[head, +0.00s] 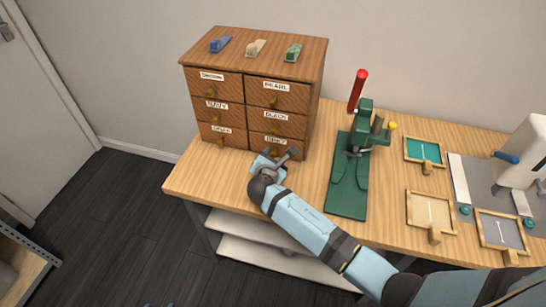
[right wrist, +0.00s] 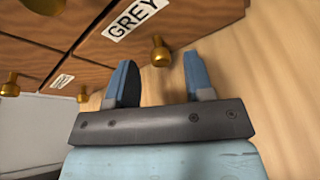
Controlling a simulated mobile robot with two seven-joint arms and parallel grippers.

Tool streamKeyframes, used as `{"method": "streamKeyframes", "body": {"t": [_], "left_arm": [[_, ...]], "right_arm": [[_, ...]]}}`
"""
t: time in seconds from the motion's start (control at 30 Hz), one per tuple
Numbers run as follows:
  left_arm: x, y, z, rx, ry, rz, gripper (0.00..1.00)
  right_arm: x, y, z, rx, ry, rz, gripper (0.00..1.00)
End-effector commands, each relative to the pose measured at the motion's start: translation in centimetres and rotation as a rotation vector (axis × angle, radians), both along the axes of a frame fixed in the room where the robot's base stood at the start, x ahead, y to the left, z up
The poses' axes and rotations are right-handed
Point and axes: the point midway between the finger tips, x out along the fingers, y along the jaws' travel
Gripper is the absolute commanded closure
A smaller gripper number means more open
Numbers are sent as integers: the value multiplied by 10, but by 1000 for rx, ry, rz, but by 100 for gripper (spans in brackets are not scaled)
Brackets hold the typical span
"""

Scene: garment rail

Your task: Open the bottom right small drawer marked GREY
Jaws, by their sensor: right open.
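The wooden drawer cabinet (head: 262,48) stands at the back left of the bench with two columns of small drawers. The bottom right drawer marked GREY (head: 285,143) appears shut; its label is partly readable in the head view. In the right wrist view the GREY drawer (right wrist: 112,48) shows its white label clearly, with a round brass knob (right wrist: 160,52) below it. My right gripper (head: 281,156) is in front of this drawer. Its fingers (right wrist: 163,82) are open and apart, with the knob just beyond and between them, not gripped. My left gripper is not in view.
A green press with a red handle (head: 358,90) stands right of the cabinet, close to my right arm. Small framed trays (head: 424,151) and a white machine (head: 525,155) are farther right. Three small coloured items (head: 255,48) lie on the cabinet top. Bare bench (head: 205,180) lies front left.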

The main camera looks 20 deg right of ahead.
Motion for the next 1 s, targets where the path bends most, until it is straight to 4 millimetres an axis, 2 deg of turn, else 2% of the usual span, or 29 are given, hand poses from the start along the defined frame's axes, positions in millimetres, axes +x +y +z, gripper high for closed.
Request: {"method": "streamKeyframes", "body": {"t": [0.17, 0.47, 0.67, 0.7, 0.87, 1.0], "left_arm": [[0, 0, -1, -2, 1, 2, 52], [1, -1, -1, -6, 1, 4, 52], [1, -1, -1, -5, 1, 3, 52], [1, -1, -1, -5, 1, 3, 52], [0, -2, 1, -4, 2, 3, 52], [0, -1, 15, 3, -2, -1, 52]], "right_arm": [[12, -6, -5, 0, 0, 0, 52], [13, -7, -5, 1, 0, 0, 52], [13, -7, -5, 1, 0, 0, 96], [13, -7, -5, 1, 0, 0, 100], [11, -6, -5, 1, 0, 0, 100], [-8, 7, -1, 1, 3, 2, 100]]}}
